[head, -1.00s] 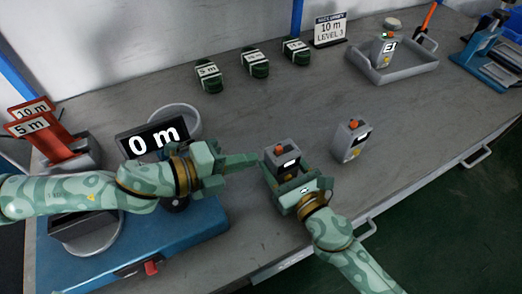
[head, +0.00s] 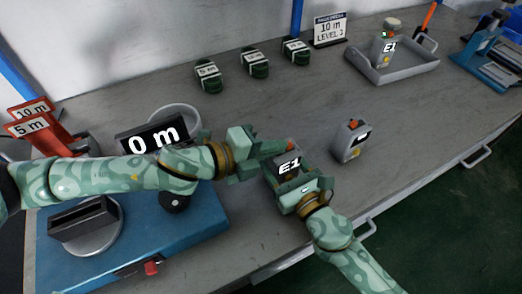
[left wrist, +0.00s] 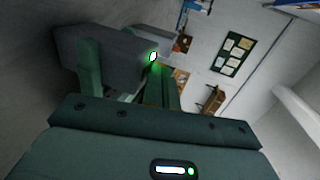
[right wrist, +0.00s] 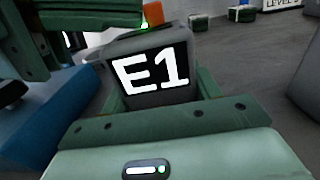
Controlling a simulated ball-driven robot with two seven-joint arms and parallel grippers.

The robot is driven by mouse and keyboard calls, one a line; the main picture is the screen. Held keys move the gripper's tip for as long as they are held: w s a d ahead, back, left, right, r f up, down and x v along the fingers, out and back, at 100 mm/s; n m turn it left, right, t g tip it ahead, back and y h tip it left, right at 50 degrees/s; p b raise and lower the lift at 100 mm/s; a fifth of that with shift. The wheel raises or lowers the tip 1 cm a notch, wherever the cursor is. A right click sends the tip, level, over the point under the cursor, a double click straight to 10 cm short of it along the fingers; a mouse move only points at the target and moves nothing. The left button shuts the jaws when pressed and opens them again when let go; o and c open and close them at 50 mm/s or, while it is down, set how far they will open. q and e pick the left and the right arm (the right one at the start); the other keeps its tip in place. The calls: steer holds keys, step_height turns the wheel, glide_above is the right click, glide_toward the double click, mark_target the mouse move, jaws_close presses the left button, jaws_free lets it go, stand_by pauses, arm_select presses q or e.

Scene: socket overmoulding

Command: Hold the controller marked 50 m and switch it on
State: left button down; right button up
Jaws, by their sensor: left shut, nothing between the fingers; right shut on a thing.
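A grey controller (head: 288,166) with an orange button is held upright in my right gripper (head: 290,184), near the table's front edge. Its screen reads E1, plain in the right wrist view (right wrist: 152,76), and a green light glows on its top. My left gripper (head: 272,149) is shut and empty, its fingertips at the controller's top beside the orange button; exact contact is hard to tell. No 50 m marking shows on the held controller. A second grey controller (head: 350,142) with an orange button stands just right of it; its marking is too small to read.
A grey tray (head: 392,72) at the back holds another controller showing E1 (head: 384,48). A 0 m display (head: 153,138) and blue machine (head: 190,240) stand left.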

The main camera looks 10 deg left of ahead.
arm_select(q)
steer(key=shift+s+a, duration=0.1)
arm_select(e)
steer(key=shift+s+a, duration=0.1)
steer(key=shift+s, duration=0.05)
arm_select(q)
steer(key=f+v, duration=0.1)
steer(key=v, duration=1.2)
steer(key=shift+s+a, duration=0.35)
steer(key=shift+a, duration=0.1)
arm_select(e)
steer(key=o, duration=1.1)
